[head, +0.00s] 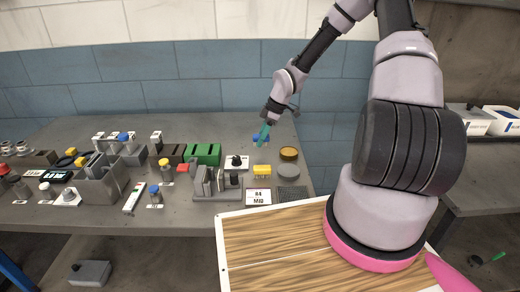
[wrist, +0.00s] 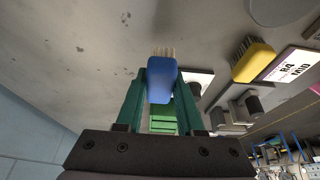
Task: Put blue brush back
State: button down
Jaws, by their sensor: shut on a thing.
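My gripper (wrist: 160,90) has green fingers and is shut on the blue brush (wrist: 160,79). The brush has a blue body, and its pale bristles show at its far end in the wrist view. In the head view my gripper (head: 264,131) is over the back right part of the grey table, with the blue brush (head: 259,138) at its tip. I cannot tell whether the brush touches the table. A yellow brush (head: 262,170) lies on the table in front of it, and it also shows at the right of the wrist view (wrist: 253,62).
A white "R4 MID" label (head: 258,197) lies before the yellow brush. Brown (head: 289,153) and grey (head: 287,171) discs are to its right. A green block (head: 203,154) and grey holder (head: 217,185) are left. The table's back right is mostly bare.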

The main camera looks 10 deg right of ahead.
aim_at(263, 145)
jog(key=shift+f, duration=2.25)
jog(key=shift+f, duration=0.15)
jog(key=c, duration=0.5)
grip_release()
